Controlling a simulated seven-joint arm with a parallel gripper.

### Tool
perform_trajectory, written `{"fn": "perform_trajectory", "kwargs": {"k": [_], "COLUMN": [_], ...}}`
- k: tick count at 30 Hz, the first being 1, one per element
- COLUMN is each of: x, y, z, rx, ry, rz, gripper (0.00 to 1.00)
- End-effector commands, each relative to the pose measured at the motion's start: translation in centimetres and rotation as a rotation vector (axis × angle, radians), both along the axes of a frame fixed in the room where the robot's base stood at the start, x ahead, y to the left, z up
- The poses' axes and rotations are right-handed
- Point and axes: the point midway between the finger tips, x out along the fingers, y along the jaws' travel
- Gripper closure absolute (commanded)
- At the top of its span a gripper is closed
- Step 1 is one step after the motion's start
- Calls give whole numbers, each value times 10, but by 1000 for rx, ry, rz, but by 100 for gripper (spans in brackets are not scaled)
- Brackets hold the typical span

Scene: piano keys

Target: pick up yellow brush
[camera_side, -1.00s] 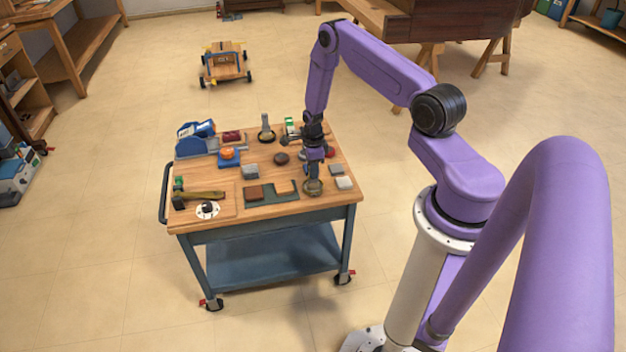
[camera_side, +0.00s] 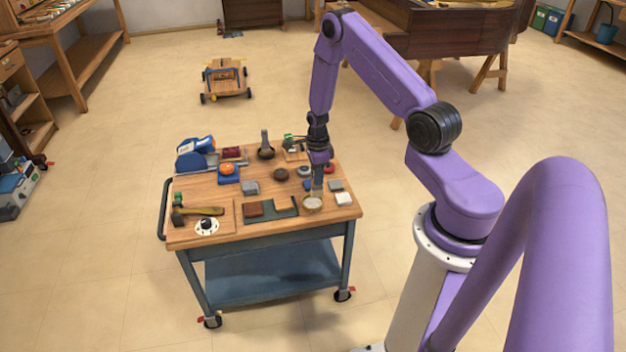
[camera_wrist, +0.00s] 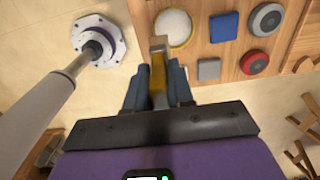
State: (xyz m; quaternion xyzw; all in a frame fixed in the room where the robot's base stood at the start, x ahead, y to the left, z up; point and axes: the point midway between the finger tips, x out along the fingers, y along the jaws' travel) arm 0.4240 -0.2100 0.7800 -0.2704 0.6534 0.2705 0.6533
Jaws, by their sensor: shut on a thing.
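The yellow brush (camera_wrist: 158,80) is between the two dark blue-grey fingers of my gripper (camera_wrist: 160,74) in the wrist view. In the side view my gripper (camera_side: 318,166) is shut on the brush, which hangs down as a narrow pale shape (camera_side: 317,184). The brush is above a round dish with a tan rim and pale inside (camera_side: 313,203), near the table's front right. In the wrist view the dish (camera_wrist: 174,27) lies just beyond the brush's end. The fingers hide part of the brush.
The wooden cart top (camera_side: 335,213) holds several small items. Grey blocks (camera_side: 336,186), a red round piece (camera_side: 328,168) and a green tray with a brown block (camera_side: 284,207) surround the dish. A hammer (camera_side: 200,211) lies at the left. Floor is open around the cart.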

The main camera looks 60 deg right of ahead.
Motion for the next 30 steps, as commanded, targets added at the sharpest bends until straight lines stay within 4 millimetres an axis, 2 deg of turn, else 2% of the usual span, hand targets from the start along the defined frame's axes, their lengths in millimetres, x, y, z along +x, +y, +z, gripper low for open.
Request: {"fn": "perform_trajectory", "kwargs": {"k": [4, 12, 18, 24, 30], "x": [-20, -64, -86, -98, -100], "y": [10, 32, 43, 49, 50], "z": [28, 48, 59, 65, 66], "rx": [-1, 1, 0, 0, -1], "ry": [-2, 1, 0, 0, -1], "rz": [0, 1, -1, 1, 1], "gripper": [100, 100, 100, 100, 100]}}
